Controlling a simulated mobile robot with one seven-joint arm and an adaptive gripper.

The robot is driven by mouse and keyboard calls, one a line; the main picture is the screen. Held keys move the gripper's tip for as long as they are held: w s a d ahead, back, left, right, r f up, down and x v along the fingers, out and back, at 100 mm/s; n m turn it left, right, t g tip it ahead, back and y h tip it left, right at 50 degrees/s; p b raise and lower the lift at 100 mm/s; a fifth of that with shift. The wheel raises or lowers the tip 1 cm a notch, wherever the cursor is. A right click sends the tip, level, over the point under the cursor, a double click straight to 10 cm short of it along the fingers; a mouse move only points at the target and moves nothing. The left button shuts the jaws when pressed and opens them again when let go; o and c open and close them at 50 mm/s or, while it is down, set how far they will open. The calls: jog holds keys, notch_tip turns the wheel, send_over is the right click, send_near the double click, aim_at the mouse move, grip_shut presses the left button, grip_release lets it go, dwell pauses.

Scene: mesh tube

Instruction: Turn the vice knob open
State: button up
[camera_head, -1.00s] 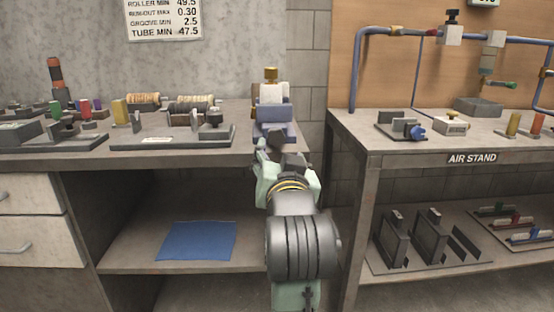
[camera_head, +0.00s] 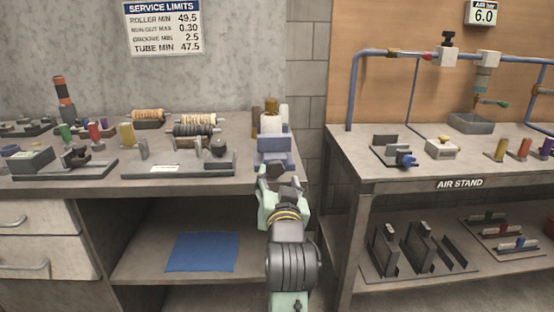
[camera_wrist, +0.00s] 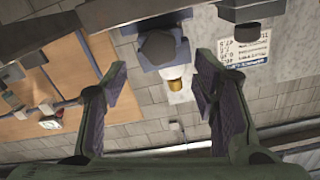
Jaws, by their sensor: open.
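The blue-grey vice (camera_head: 275,146) stands at the right end of the left bench, with a brass-topped white part behind it. In the wrist view, the dark faceted vice knob (camera_wrist: 158,47) faces me in front of the vice body. In the head view, my gripper (camera_head: 280,182) is just in front of the vice, and the knob is largely hidden there. In the wrist view, my gripper (camera_wrist: 163,72) is open with a finger on each side of the knob in the picture. No contact shows, and I cannot tell how much depth lies between them.
The left bench (camera_head: 225,185) holds a roller fixture (camera_head: 180,167) left of the vice and several small parts. A gap separates it from the air stand (camera_head: 380,183) on the right. A blue cloth (camera_head: 202,252) lies on the lower shelf.

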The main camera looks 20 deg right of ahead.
aim_at(277, 169)
jog(key=x, duration=0.5)
jog(key=shift+w+f+p, duration=0.15)
jog(key=shift+w+p, duration=0.1)
jog(key=shift+p, duration=0.05)
jog(key=shift+c, duration=0.5)
jog(key=c, duration=1.1)
